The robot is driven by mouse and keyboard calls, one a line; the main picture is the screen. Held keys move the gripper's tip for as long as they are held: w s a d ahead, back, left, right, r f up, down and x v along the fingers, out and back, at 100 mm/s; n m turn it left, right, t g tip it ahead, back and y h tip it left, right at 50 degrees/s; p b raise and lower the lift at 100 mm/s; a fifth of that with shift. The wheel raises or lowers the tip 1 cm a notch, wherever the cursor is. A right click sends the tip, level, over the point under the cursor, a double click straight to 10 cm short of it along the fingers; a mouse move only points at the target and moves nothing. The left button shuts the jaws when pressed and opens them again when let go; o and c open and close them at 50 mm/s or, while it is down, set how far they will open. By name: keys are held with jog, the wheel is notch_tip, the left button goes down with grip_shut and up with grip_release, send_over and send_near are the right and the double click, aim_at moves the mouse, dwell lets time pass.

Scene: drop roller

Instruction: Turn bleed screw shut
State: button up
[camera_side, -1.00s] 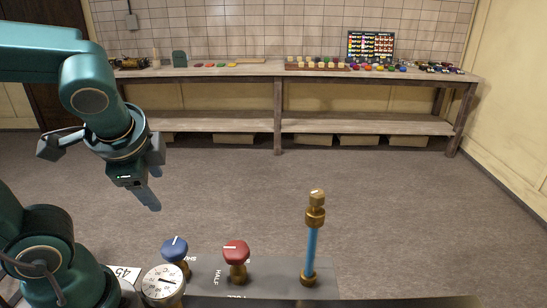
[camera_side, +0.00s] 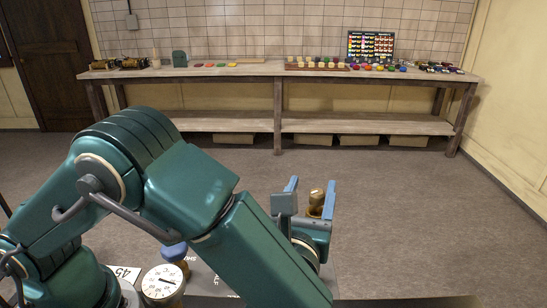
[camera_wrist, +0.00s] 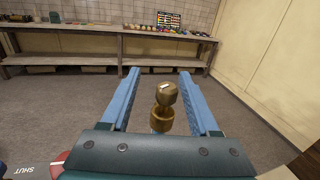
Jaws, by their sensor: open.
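The brass bleed screw (camera_side: 316,197) tops the upright pipe fitting at the front right. Its white mark line shows in the wrist view, where the screw (camera_wrist: 166,96) stands above a wider brass collar (camera_wrist: 161,118). My gripper (camera_side: 310,188) is open, with one blue finger on each side of the screw. In the wrist view the open fingers of my gripper (camera_wrist: 160,72) flank the screw, with gaps on both sides.
A blue knob (camera_side: 174,252) and a round dial gauge (camera_side: 162,284) stand at the front left, close under my arm. The red knob (camera_wrist: 57,160) shows only at the wrist view's lower left. A workbench (camera_side: 230,72) stands at the back, with clear floor before it.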

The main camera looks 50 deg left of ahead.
jog(key=shift+s+d+f+m+h, duration=0.4)
jog(key=shift+d+f+m, duration=0.2)
jog(key=shift+d, duration=0.2)
jog(key=x, duration=0.5)
jog(key=shift+w+a+r, duration=0.1)
grip_shut()
